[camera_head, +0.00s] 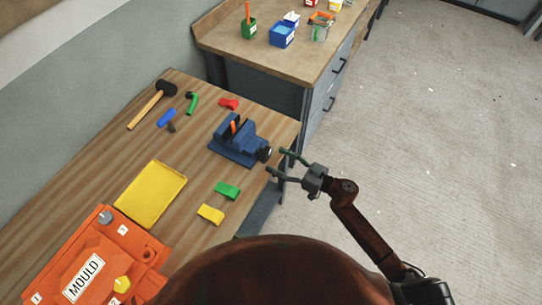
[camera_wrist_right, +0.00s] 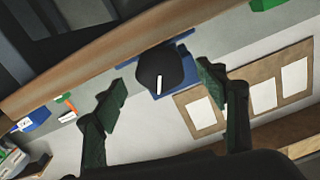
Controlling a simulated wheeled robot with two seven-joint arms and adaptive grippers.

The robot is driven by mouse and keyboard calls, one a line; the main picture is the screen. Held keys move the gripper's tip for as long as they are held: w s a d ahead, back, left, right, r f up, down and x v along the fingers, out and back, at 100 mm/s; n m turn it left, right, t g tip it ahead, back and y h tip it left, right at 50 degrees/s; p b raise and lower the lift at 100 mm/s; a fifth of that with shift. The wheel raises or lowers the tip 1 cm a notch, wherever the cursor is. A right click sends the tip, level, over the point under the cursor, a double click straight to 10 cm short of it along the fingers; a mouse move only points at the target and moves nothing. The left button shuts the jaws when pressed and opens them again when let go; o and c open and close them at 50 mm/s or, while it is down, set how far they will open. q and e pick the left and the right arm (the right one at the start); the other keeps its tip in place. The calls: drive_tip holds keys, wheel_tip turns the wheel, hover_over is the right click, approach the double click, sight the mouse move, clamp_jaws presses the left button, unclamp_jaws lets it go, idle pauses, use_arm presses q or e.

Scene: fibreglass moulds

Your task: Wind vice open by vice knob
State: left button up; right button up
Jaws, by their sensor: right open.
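The blue vice (camera_head: 235,140) stands on the wooden bench near its right edge, with an orange piece (camera_head: 234,127) between its jaws. The dark vice knob (camera_head: 265,153) is on the vice's right end, facing my right gripper. In the wrist view the black knob (camera_wrist_right: 162,70) with a white mark lies between and beyond the fingers. My right gripper (camera_head: 277,162) is open, its fingertips just short of the knob or beside it; contact cannot be told. The fingers also show in the right wrist view (camera_wrist_right: 160,88). My left gripper is not in view.
An orange mould (camera_head: 88,240), a yellow tray (camera_head: 150,195), a green block (camera_head: 227,191) and a yellow block (camera_head: 210,214) lie on the near bench. A mallet (camera_head: 150,105) lies at the back. A second bench (camera_head: 275,62) stands behind. The floor at right is clear.

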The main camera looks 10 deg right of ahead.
sight(269, 156)
drive_tip(key=shift+x, duration=0.8)
drive_tip(key=shift+w+a, duration=0.25)
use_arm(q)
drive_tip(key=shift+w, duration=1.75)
use_arm(e)
drive_tip(key=shift+w+a, duration=0.25)
drive_tip(key=shift+a, duration=0.1)
drive_tip(key=c, duration=1.1)
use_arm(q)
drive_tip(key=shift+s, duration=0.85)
use_arm(e)
drive_tip(key=shift+c, duration=0.3)
